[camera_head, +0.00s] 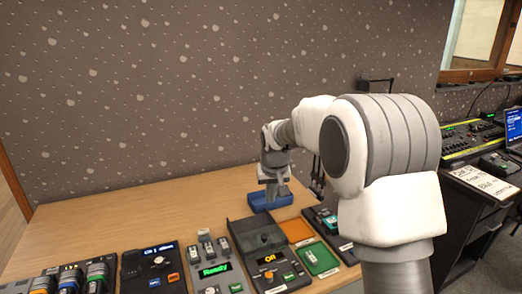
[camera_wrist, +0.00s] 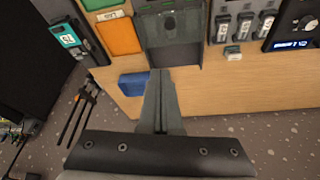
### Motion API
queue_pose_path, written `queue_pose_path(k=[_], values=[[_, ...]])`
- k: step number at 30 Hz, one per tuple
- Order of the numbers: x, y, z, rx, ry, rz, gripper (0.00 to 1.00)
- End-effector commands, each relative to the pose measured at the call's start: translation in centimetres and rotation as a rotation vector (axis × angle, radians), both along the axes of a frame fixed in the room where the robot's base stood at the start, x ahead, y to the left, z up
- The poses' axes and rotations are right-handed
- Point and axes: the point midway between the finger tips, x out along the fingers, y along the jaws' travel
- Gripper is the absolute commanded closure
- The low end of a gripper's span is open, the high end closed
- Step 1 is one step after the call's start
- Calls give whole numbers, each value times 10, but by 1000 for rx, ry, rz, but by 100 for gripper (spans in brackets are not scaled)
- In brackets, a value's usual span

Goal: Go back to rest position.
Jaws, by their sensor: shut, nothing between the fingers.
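My gripper (camera_wrist: 158,78) is shut and empty in the wrist view, its fingertips together above the wooden desk near a dark grey control box (camera_wrist: 175,45). In the head view, my arm reaches forward from the right, and my gripper (camera_head: 272,192) is over the back of the desk by a blue tray (camera_head: 270,201). The blue tray also shows in the wrist view (camera_wrist: 133,83), left of the fingers. I cannot tell whether the gripper touches anything.
The desk's back left is clear. A patterned wall (camera_head: 200,90) stands behind; a dark console stand (camera_head: 475,200) is right.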

Motion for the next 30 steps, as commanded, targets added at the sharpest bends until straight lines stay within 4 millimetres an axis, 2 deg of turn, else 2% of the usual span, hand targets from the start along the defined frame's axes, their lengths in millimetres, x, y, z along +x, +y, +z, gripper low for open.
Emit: queue_pose_path(k=[1, 6, 9, 15, 23, 30], values=[[-13, -8, 26, 0, -12, -7, 100], [-62, -32, 83, -3, -33, -25, 100], [-93, -45, 111, -4, -45, -35, 100], [-160, -68, 153, -3, -68, -59, 100], [-249, -92, 183, 0, -98, -88, 100], [-324, -105, 186, 8, -124, -111, 100]])
